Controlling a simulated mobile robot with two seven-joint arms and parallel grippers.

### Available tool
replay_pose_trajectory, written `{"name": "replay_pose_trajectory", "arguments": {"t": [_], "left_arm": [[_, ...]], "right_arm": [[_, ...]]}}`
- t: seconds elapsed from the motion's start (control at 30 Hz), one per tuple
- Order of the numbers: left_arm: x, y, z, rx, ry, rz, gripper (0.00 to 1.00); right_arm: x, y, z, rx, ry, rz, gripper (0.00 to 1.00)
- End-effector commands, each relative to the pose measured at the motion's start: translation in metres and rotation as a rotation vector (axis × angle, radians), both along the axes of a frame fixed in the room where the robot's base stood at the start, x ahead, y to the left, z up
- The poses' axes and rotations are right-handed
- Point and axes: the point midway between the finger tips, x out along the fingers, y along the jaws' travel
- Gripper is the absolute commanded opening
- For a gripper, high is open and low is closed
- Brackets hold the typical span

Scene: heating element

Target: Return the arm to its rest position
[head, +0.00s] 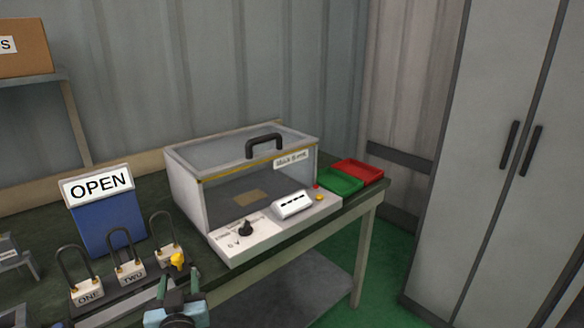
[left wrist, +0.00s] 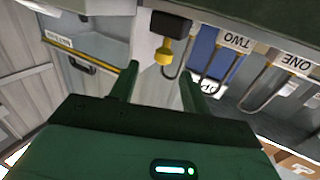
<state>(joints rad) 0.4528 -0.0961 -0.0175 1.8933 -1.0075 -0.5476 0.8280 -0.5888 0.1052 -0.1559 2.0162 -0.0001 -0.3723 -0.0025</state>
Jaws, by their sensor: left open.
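My left gripper (head: 178,285) is at the bottom of the head view, in front of the table's near edge. In the left wrist view its two green fingers (left wrist: 156,84) stand apart with nothing between them. A yellow knob-like piece (head: 177,261) shows just past the gripper. In the left wrist view this yellow piece (left wrist: 163,52) hangs from a dark block, beyond the fingertips and apart from them. Most of my left arm is out of the head view. My right gripper is not in view.
A clear-lidded box (head: 245,145) with a black handle, dial and sockets stands on the dark table. Padlocks (head: 88,290) and a blue holder with an OPEN sign (head: 97,185) are left. Green (head: 338,182) and red trays (head: 357,170) are right. A grey cabinet (head: 500,200) stands far right.

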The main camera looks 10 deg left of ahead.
Motion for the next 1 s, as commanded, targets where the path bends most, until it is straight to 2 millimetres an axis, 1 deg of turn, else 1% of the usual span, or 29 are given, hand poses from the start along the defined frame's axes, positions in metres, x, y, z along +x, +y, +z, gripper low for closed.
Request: {"name": "replay_pose_trajectory", "arguments": {"t": [0.07, 0.17, 0.2, 0.27, 0.3, 0.37, 0.4, 0.47, 0.5, 0.57, 0.6, 0.63, 0.67, 0.7, 0.8, 0.9, 1.0], "left_arm": [[-0.012, -0.004, -0.016, 0.004, 0.05, -0.027, 0.47], [-0.037, -0.012, -0.047, 0.006, 0.143, -0.086, 0.47], [-0.051, -0.017, -0.062, 0.007, 0.187, -0.115, 0.47], [-0.073, -0.024, -0.082, 0.005, 0.252, -0.16, 0.47], [-0.089, -0.029, -0.095, 0.003, 0.294, -0.191, 0.47], [-0.114, -0.036, -0.113, -0.002, 0.353, -0.235, 0.47], [-0.131, -0.041, -0.124, -0.007, 0.393, -0.266, 0.47], [-0.158, -0.048, -0.139, -0.015, 0.448, -0.311, 0.47], [-0.177, -0.053, -0.147, -0.021, 0.484, -0.34, 0.47], [-0.206, -0.06, -0.159, -0.033, 0.534, -0.382, 0.47], [-0.226, -0.065, -0.165, -0.042, 0.565, -0.411, 0.47], [-0.241, -0.069, -0.169, -0.049, 0.589, -0.432, 0.47], [-0.256, -0.072, -0.173, -0.058, 0.611, -0.453, 0.47], [-0.275, -0.076, -0.177, -0.068, 0.639, -0.478, 0.47], [-0.317, -0.085, -0.184, -0.094, 0.695, -0.531, 0.47], [-0.349, -0.093, -0.187, -0.117, 0.733, -0.57, 0.47], [-0.369, -0.097, -0.188, -0.13, 0.757, -0.592, 0.47]], "right_arm": [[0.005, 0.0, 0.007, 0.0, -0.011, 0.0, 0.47], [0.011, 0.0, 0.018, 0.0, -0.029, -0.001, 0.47], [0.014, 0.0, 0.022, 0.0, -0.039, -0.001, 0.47], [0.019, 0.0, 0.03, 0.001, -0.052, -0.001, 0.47], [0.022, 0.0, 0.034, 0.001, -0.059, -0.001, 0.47], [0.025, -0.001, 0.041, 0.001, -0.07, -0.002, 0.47], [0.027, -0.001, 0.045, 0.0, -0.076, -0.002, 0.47], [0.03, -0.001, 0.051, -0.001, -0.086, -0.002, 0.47], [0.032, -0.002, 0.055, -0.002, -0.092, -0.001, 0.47], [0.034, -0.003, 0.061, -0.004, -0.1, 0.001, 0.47], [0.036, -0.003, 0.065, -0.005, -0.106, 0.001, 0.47], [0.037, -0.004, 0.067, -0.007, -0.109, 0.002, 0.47], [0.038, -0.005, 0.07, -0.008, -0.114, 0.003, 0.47], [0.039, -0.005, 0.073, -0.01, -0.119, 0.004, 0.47], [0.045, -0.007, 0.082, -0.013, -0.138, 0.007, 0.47], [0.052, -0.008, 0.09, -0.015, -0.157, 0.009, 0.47], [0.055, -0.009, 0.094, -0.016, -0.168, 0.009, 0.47]]}}
